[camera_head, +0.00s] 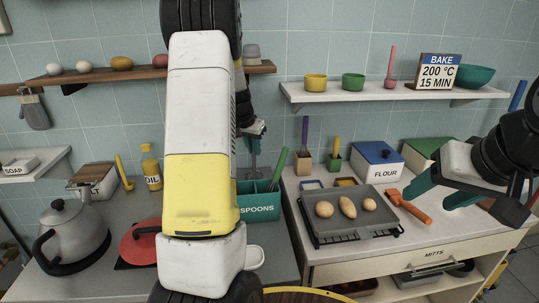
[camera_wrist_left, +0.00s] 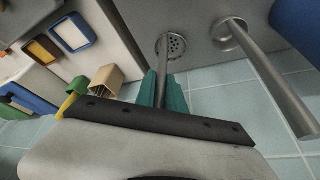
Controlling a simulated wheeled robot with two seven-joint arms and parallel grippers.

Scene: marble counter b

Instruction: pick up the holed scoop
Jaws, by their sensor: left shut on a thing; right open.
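The holed scoop (camera_wrist_left: 176,47) shows in the left wrist view as a grey round disc with holes on a thin grey handle. My left gripper (camera_wrist_left: 164,90) has its teal fingers shut on that handle. In the head view my left gripper (camera_head: 253,128) is behind my own arm, above the teal SPOONS box. The scoop (camera_head: 253,160) hangs below it, partly hidden, near the back of the box. My right gripper (camera_head: 428,200) is open and empty, over the right counter near the orange-handled tool.
A second grey utensil (camera_wrist_left: 262,70) is beside the scoop. The SPOONS box (camera_head: 262,207) holds a green-handled utensil (camera_head: 279,168). A tray (camera_head: 370,225) with several brown items, a FLOUR box (camera_head: 376,160) and an orange-handled tool (camera_head: 408,207) crowd the right counter. A kettle (camera_head: 70,235) stands left.

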